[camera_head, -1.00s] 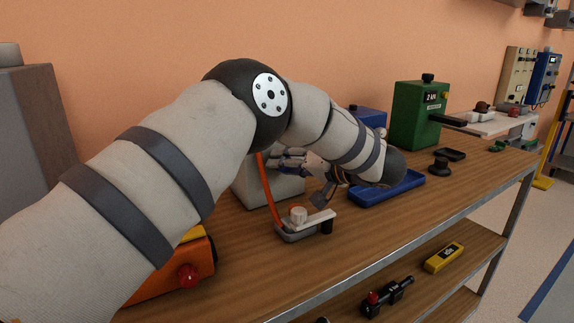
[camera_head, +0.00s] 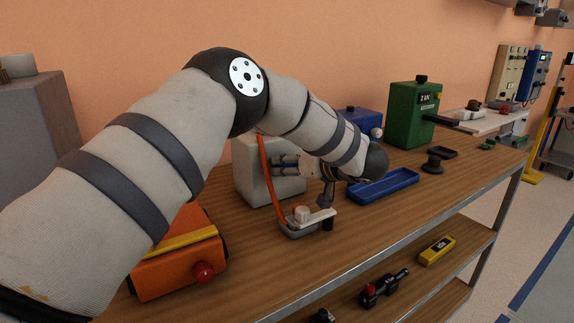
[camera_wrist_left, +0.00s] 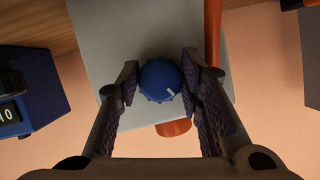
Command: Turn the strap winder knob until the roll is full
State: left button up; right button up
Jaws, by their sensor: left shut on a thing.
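The strap winder is a light grey box (camera_head: 250,160) on the workbench, with an orange strap (camera_head: 266,180) running down its front. In the left wrist view its blue ribbed knob (camera_wrist_left: 160,80) with a white mark sits on the grey face (camera_wrist_left: 95,25). The strap also shows there (camera_wrist_left: 212,30), with part of an orange round piece (camera_wrist_left: 173,127) beyond the face's edge. My left gripper (camera_head: 283,166) is shut on the knob, a finger on each side in the wrist view (camera_wrist_left: 160,85). The knob is hidden in the head view. My right gripper is out of view.
A small grey device with a white cap (camera_head: 302,214) stands in front of the winder. A blue tray (camera_head: 385,187) lies to the right, a green box (camera_head: 412,112) behind it. An orange box with a red knob (camera_head: 178,262) is at the front left.

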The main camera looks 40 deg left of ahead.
pick_arm(q)
jog(key=shift+n, duration=0.3)
dwell(0.4)
jog(key=o, duration=1.2)
jog(key=shift+c, duration=0.2)
jog(key=v, duration=1.2)
jog(key=shift+s, duration=0.15)
